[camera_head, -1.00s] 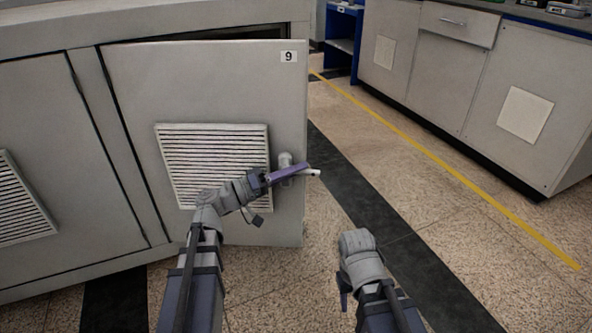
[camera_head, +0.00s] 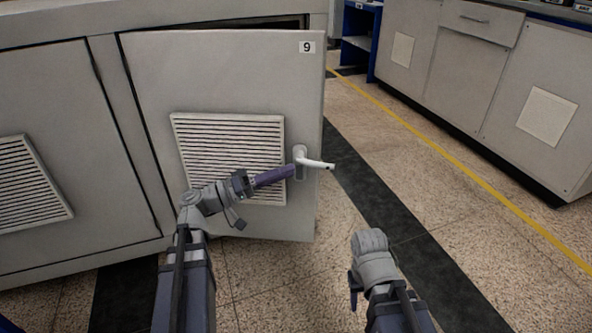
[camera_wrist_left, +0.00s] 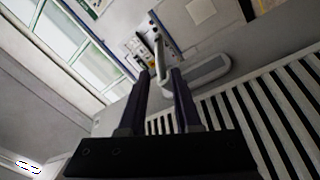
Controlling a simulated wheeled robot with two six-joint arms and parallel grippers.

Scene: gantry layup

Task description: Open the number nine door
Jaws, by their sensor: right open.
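The grey number nine door (camera_head: 225,75) has a "9" label (camera_head: 307,47) at its top right and a louvred vent. It stands slightly ajar, with a dark gap along its top edge. Its white lever handle (camera_head: 318,164) is on the right side and points right. My left gripper (camera_head: 288,173) is at the handle's base, left of the lever. In the left wrist view its two fingers are apart, with the handle (camera_wrist_left: 160,45) at and beyond the tips; contact is unclear. My right gripper (camera_head: 371,255) is low over the floor, away from the door; its fingers are hidden.
A closed cabinet door (camera_head: 60,120) with a vent is at the left. Grey cabinets (camera_head: 470,80) with a drawer stand across the aisle, beside a blue shelf (camera_head: 358,40). The floor right of the door is clear, with a yellow line (camera_head: 440,145) and a dark stripe.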

